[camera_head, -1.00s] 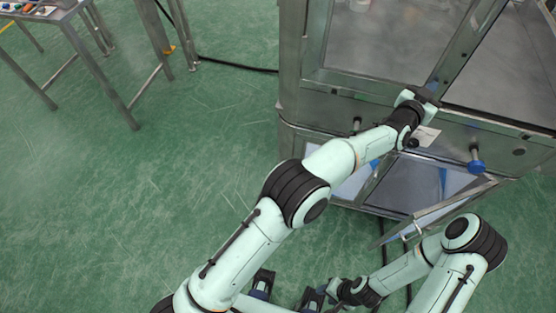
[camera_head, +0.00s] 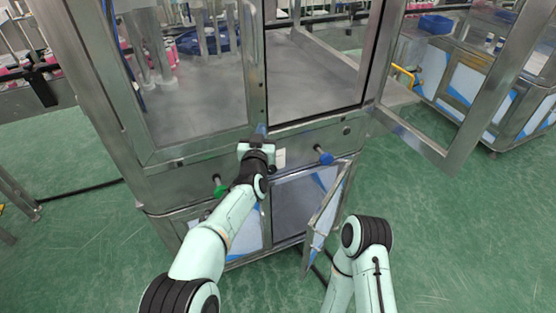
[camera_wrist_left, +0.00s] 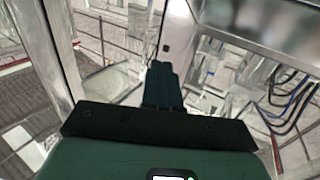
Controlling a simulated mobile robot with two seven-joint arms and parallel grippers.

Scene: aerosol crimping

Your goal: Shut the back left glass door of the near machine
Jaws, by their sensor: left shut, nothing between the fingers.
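The near machine (camera_head: 165,181) is a steel-framed cabinet with glass doors. On the side facing me, the left glass door (camera_head: 195,95), with a vertical bar handle (camera_head: 252,35), lies in or close to its frame. The right glass door (camera_head: 440,150) stands wide open, swung out to the right. I cannot tell which one counts as back left. My left gripper (camera_head: 262,132) is shut and empty, at the lower corner of the left door by the middle of the frame. Its shut fingers (camera_wrist_left: 162,75) also show in the left wrist view; contact is unclear. My right gripper is out of view.
A small lower cabinet door (camera_head: 325,215) hangs open between my arms. A green knob (camera_head: 220,190) and a blue knob (camera_head: 325,157) stick out below the glass doors. A steel cart (camera_head: 480,95) stands behind the open door. Green floor is clear on the right.

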